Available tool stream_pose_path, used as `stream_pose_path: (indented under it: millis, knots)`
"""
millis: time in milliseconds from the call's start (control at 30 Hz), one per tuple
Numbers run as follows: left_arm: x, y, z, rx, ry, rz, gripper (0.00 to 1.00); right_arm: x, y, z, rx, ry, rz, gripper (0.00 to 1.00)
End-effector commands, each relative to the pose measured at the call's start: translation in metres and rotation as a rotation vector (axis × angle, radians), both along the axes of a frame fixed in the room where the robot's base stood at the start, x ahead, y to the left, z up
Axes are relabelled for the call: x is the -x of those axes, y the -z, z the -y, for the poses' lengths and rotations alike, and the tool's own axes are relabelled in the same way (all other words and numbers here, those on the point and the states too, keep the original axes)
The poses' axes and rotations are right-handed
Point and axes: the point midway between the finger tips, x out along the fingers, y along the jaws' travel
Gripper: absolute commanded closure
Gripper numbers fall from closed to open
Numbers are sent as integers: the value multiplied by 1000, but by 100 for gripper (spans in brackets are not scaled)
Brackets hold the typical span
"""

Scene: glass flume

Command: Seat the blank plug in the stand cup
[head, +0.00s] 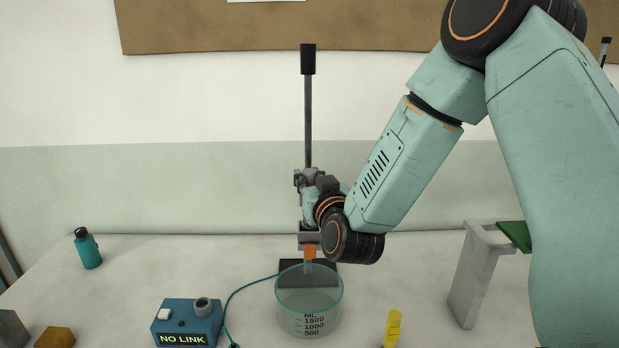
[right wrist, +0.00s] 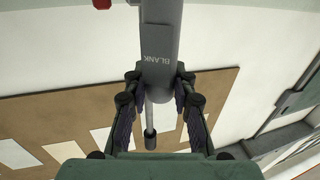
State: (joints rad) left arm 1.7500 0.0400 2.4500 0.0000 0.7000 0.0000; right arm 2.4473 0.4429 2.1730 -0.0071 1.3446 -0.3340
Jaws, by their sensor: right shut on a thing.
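The blank plug (right wrist: 158,75) is a grey piece marked BLANK, held between the fingers of my right gripper (right wrist: 158,112) in the right wrist view. In the head view my right gripper (head: 309,190) is shut on it, held upright; its lower grey part (head: 309,239) and an orange band show just above the glass beaker's rim. A long thin rod with a black top (head: 308,60) rises above the gripper. My left gripper is not in view.
The clear beaker (head: 309,312) stands below my right gripper, with a dark plate (head: 290,268) behind it. A grey frame (head: 474,275) and a yellow tube (head: 393,327) stand at right. A teal bottle (head: 87,249) stands at left. A teal cable runs from the box area.

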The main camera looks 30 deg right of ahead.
Motion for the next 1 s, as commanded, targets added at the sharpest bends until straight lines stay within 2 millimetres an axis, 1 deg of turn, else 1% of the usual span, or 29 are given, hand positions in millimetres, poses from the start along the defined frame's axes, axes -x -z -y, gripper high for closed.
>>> stream_pose_path:
  millis: [1000]
  knots:
    - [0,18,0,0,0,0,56,0,22,0,1,0,2,100]
